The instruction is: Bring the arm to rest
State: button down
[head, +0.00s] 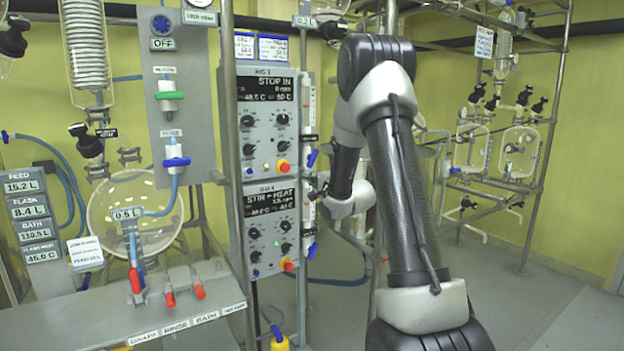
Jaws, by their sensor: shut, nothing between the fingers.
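My arm rises from the bottom right to a bent elbow near the top middle, then folds down to the wrist in front of the control cabinet's right side. My gripper (318,192) shows only as a small dark tip at the wrist's left, shut and empty. It appears close to the lower control panel (270,228); I cannot tell the gap or whether it touches. The rest of the gripper is hidden or too small to make out.
The upper control panel (268,125) stands above the lower one. At left are a round glass flask (135,222), a coil condenser (87,45) and a grey bench (130,310) with taps. A metal rack (545,140) with glass vessels stands at right. Floor (540,310) at lower right is clear.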

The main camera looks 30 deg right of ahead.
jog(key=s+d+f+n+g+h, duration=0.1)
jog(key=s+f+n+g, duration=0.2)
jog(key=f, duration=0.3)
jog(key=s+d+f+n+g+h, duration=0.1)
jog(key=s+d+f+n+g, duration=0.15)
jog(key=f, duration=0.45)
jog(key=s+a+f+n+g, duration=0.15)
jog(key=s+n+g, duration=0.35)
jog(key=s, duration=0.5)
jog(key=s+a+r+n+g, duration=0.1)
jog(key=s+a+r, duration=0.4)
jog(key=s, duration=0.5)
jog(key=s+a+r+n+g+y, duration=0.1)
jog(key=s+a+r+n, duration=0.2)
jog(key=s, duration=0.7)
jog(key=s+a+r+n+g, duration=0.1)
jog(key=s+a+r+n, duration=0.2)
jog(key=s+a+r, duration=0.4)
jog(key=s+r, duration=0.1)
jog(key=s, duration=0.2)
